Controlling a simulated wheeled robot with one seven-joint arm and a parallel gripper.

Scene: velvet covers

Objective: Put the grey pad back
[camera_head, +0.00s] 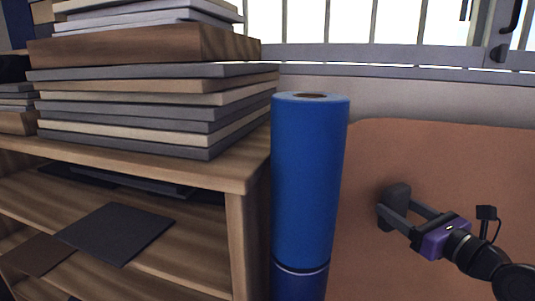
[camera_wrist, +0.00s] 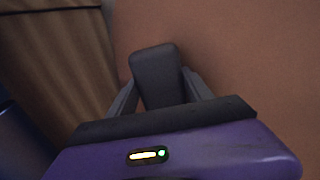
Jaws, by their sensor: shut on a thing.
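The grey pad (camera_head: 394,205) is a small dark block with rounded corners. My gripper (camera_head: 405,208) is shut on it, one finger on each side, in front of the brown panel at the right. In the wrist view the pad (camera_wrist: 157,72) stands out beyond the purple gripper body, between the two grey fingers (camera_wrist: 160,95). The brown surface lies behind it; I cannot tell whether the pad touches it.
A wooden shelf unit (camera_head: 240,184) at the left bears a stack of grey and wooden boards (camera_head: 150,105). A dark square sheet (camera_head: 115,232) and a brown one (camera_head: 37,254) lie on its shelf. A blue roll (camera_head: 309,180) stands between the shelf and the brown panel (camera_head: 460,165).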

